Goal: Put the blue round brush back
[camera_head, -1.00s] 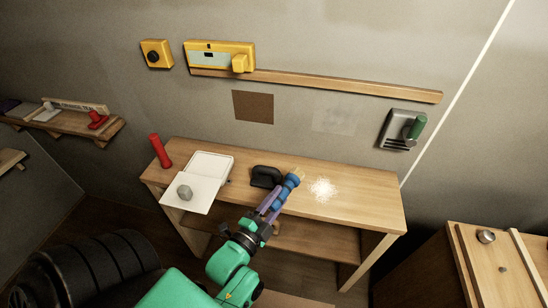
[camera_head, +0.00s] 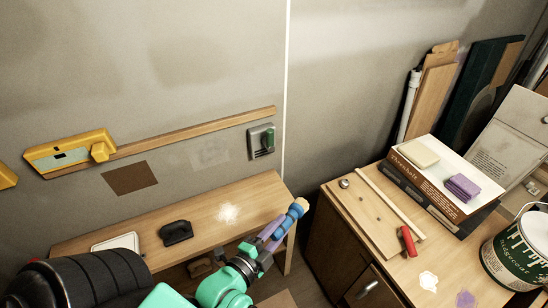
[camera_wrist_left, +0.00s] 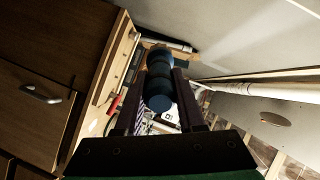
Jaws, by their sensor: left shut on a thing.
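My left gripper (camera_head: 270,229) is shut on the blue round brush (camera_head: 295,212), a blue ribbed handle with a pale tan tip. It holds the brush in front of the right end of the wooden table (camera_head: 195,206), near the gap before the cabinet. In the left wrist view the brush (camera_wrist_left: 159,85) sits between the two dark fingers, its blue end toward the camera. My right gripper is not in view.
A white powder patch (camera_head: 228,213) and a black object (camera_head: 175,232) are on the table. The wooden cabinet (camera_head: 335,237) at right carries a book stack (camera_head: 431,185), a red-handled tool (camera_head: 408,241) and a large green can (camera_head: 518,250).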

